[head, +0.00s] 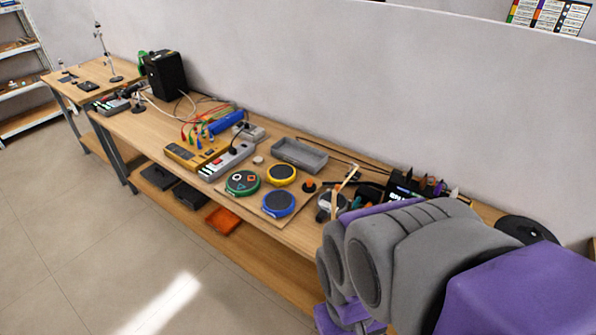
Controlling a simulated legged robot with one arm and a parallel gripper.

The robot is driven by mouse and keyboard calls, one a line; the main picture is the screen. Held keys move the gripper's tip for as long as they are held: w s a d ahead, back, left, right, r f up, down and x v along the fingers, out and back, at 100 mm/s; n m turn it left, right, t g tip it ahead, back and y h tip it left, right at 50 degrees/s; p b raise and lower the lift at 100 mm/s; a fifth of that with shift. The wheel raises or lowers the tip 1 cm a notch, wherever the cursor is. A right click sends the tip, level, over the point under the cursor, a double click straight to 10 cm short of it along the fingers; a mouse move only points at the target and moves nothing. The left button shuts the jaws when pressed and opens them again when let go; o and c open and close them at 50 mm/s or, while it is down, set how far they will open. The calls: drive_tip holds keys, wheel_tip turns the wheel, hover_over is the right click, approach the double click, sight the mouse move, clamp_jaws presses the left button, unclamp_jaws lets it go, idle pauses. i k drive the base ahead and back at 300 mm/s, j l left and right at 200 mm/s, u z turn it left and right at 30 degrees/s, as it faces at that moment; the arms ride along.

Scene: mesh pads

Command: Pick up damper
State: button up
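I cannot tell for sure which thing is the damper. Round mesh pads lie on the wooden workbench: a green-rimmed pad with coloured marks (242,182), a yellow-rimmed pad (281,174) and a blue-rimmed pad (278,203). A small pale round piece (258,160) lies behind the green pad. A small orange and black piece (308,185) stands right of the yellow pad. My grey and purple arm fills the lower right and hides part of the bench. My gripper's fingers do not show.
A grey open tray (299,155) sits behind the pads. A yellow device (195,152) and a grey power strip (228,161) stand left of them. A black speaker box (165,74) stands farther back. An orange item (225,219) lies on the lower shelf. The floor in front is clear.

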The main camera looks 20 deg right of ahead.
sight(308, 187)
drive_tip(key=i+j+u, duration=0.2)
drive_tip(key=i, duration=0.45)
drive_tip(key=i+u, duration=0.15)
drive_tip(key=i, duration=0.5)
